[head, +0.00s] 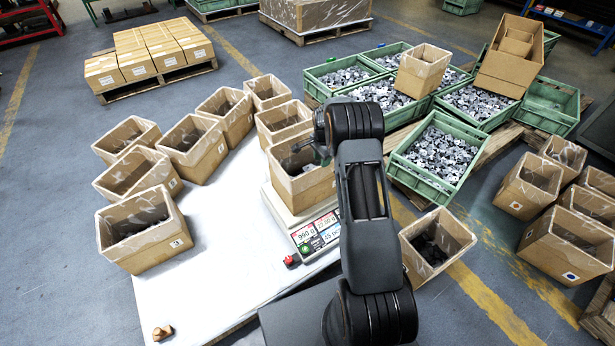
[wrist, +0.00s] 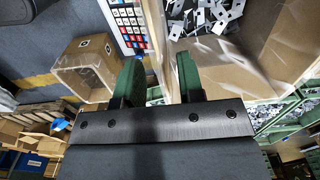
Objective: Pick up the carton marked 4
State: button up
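Several open-top cardboard cartons stand on and beside the white table; their small label marks are too small to read surely, so I cannot tell which is marked 4. One carton (head: 312,190) stands on the scale, below my gripper (head: 318,150). In the wrist view my two green fingers (wrist: 157,82) are apart. A carton wall (wrist: 156,45) shows between them, with metal parts inside the carton to the right. I cannot tell whether the fingers touch it. A labelled carton (head: 150,245) stands at the table's front left, with others behind it.
The scale panel (head: 318,232) and a red button (head: 291,260) are in front of the scale carton. A small brown object (head: 163,332) lies at the table's front. Green crates (head: 415,178) of metal parts stand at the right. The table's (head: 215,285) front middle is clear.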

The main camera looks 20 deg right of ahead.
notch_tip(320, 180, down, 6)
jog(key=b, duration=0.2)
jog(key=shift+s+f, duration=0.15)
jog(key=shift+a, duration=0.1)
jog(key=shift+c, duration=0.5)
grip_shut()
dwell(0.7)
